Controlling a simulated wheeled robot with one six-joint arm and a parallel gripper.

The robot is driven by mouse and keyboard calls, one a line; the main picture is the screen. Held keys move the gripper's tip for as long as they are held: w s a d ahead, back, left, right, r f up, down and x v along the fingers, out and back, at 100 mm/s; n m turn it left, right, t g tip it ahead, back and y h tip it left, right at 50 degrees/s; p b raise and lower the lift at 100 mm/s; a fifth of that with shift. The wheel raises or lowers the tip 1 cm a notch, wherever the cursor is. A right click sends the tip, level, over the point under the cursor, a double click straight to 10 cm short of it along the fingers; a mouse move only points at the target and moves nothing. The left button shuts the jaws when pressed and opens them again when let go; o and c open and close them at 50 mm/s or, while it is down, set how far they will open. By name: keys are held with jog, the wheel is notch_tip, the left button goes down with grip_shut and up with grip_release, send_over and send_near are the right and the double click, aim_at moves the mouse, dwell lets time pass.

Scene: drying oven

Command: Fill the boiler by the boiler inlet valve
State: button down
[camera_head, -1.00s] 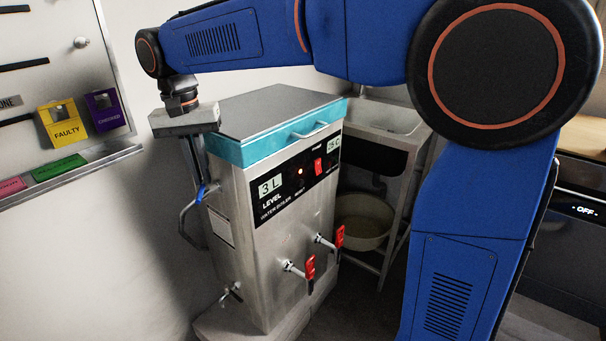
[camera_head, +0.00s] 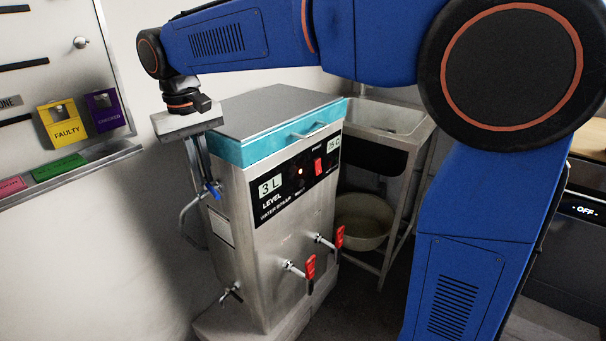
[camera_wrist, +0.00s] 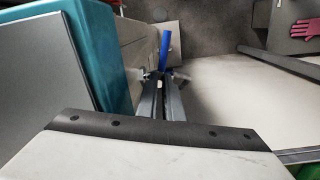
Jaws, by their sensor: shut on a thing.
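The water boiler (camera_head: 270,225) stands upright in the middle of the head view, with a teal-edged lid. Its display (camera_head: 269,187) reads 3 L. The boiler inlet valve has a blue handle (camera_wrist: 166,48) on the boiler's left side, on a pipe (camera_head: 187,222); the handle also shows in the head view (camera_head: 213,191). My gripper (camera_head: 208,182) points down beside the boiler's left wall, its fingers at the valve. In the wrist view the fingers (camera_wrist: 161,82) are close together at the handle's near end, shut on it. The exact contact is partly hidden.
Two red-handled taps (camera_head: 309,268) stick out of the boiler's front. A sink (camera_head: 390,117) with a basin (camera_head: 362,222) below stands to the right. A board (camera_head: 60,60) with yellow and purple tag holders hangs on the left wall. The boiler wall is close to my fingers.

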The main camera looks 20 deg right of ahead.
jog(key=shift+n, duration=0.4)
jog(key=shift+d+n, duration=0.1)
jog(key=shift+n, duration=0.9)
jog(key=c, duration=1.8)
grip_release()
